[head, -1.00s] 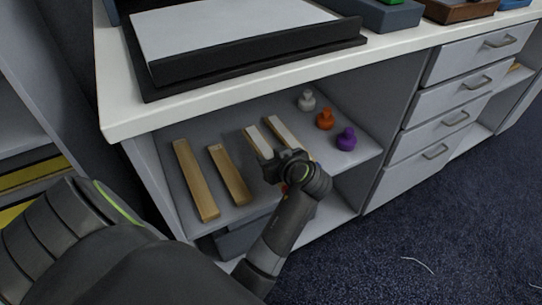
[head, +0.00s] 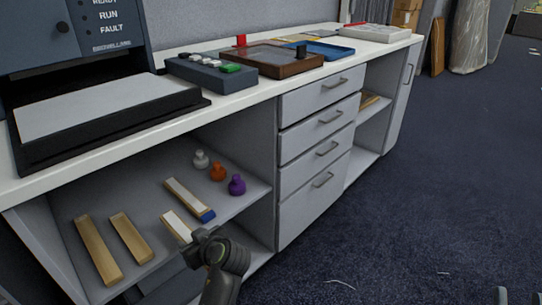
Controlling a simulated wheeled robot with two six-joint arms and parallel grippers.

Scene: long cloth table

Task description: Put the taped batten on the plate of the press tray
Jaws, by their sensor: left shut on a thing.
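My left gripper (head: 197,238) is at the front edge of the shelf under the counter. It is shut on the near end of a white-topped wooden batten (head: 175,226), whose end the jaws hide. A second white-topped batten (head: 184,192) lies just beyond it, with a blue band at its near end. Two plain wooden battens, one long (head: 97,250) and one shorter (head: 131,237), lie to the left. The press tray (head: 124,131) is black and stands on the counter at the left, with a pale flat plate (head: 95,103) in it. My right gripper is not in view.
White, orange (head: 218,172) and purple (head: 237,185) knobs stand on the shelf right of the battens. The counter overhangs the shelf. Drawers (head: 320,122) stand to the right. On the counter are a button box (head: 185,72), a brown tray (head: 295,69) and a blue tray (head: 339,53).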

